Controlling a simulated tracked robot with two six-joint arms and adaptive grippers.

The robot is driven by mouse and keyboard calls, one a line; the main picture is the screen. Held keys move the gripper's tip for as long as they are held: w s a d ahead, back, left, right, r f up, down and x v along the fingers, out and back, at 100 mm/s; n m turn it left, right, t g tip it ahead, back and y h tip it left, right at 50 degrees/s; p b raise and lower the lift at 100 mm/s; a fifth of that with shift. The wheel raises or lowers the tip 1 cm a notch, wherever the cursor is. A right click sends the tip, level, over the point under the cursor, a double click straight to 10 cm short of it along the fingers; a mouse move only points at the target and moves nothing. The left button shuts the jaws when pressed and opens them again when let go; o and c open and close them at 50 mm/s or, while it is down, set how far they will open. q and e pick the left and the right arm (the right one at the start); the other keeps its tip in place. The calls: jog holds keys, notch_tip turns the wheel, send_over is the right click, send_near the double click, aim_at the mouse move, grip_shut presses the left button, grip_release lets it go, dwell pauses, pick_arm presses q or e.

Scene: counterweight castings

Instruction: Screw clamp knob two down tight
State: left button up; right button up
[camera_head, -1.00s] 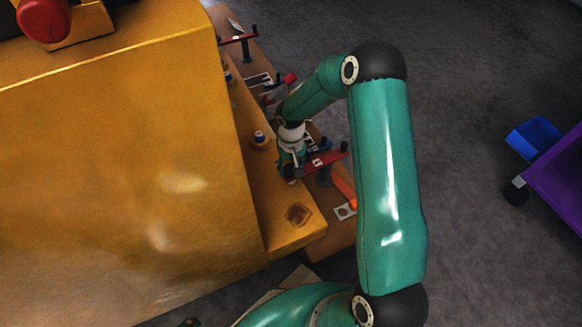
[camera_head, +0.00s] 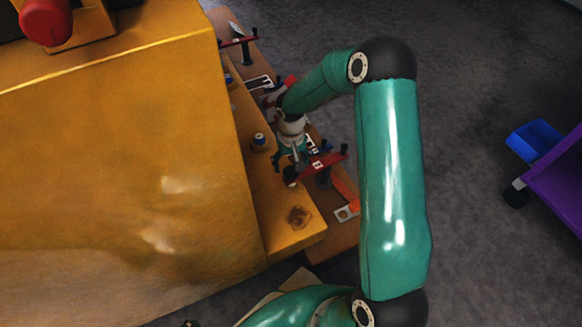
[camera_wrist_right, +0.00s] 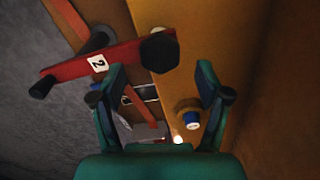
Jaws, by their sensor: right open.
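Clamp two is a red bar (camera_head: 322,163) with a white label; the "2" reads clearly on the bar in the right wrist view (camera_wrist_right: 98,63). Its black knob (camera_wrist_right: 159,50) sits at the bar's end over the yellow casting's ledge, and it also shows in the head view (camera_head: 290,174). My right gripper (camera_wrist_right: 160,80) is open, with its teal fingers spread. In the wrist view the knob appears between and just beyond the fingertips, with nothing held. I cannot tell whether the knob is tight.
The big yellow casting (camera_head: 120,150) fills the left. A blue-capped stud (camera_head: 258,140) stands on its ledge near my right gripper. Another red clamp (camera_head: 240,39) stands farther back. A purple cart (camera_head: 560,180) with a blue bin (camera_head: 534,138) is at right. Open floor lies between.

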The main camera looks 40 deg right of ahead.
notch_tip(320, 180, up, 9)
dwell(0.3)
jog(key=shift+f, duration=0.15)
